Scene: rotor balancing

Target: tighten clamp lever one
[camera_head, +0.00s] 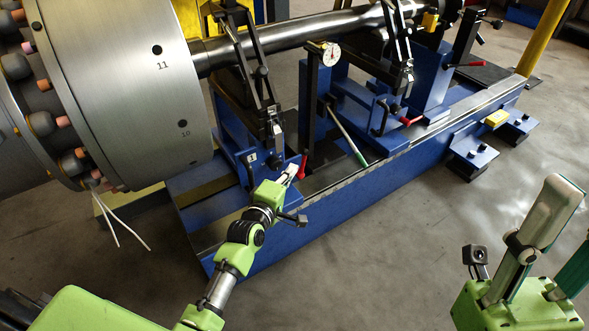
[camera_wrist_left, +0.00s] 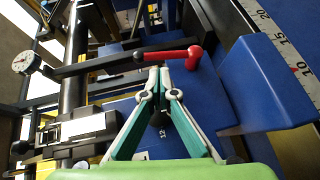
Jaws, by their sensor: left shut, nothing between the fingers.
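My left gripper (camera_head: 291,172) is at the near blue support, its fingertips close to a clamp lever with a red handle (camera_head: 303,167). In the left wrist view the gripper (camera_wrist_left: 160,71) is shut and empty. I cannot read a number one on this lever. My right gripper (camera_head: 545,250) is at the lower right, cut off by the picture edge, away from the machine.
A large steel rotor (camera_head: 130,80) fills the upper left, its shaft (camera_head: 300,30) running right over blue supports. A dial gauge (camera_head: 330,53) stands on a dark post behind the lever. More red-handled levers (camera_head: 410,121) are farther back. The grey floor (camera_head: 400,260) in front is clear.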

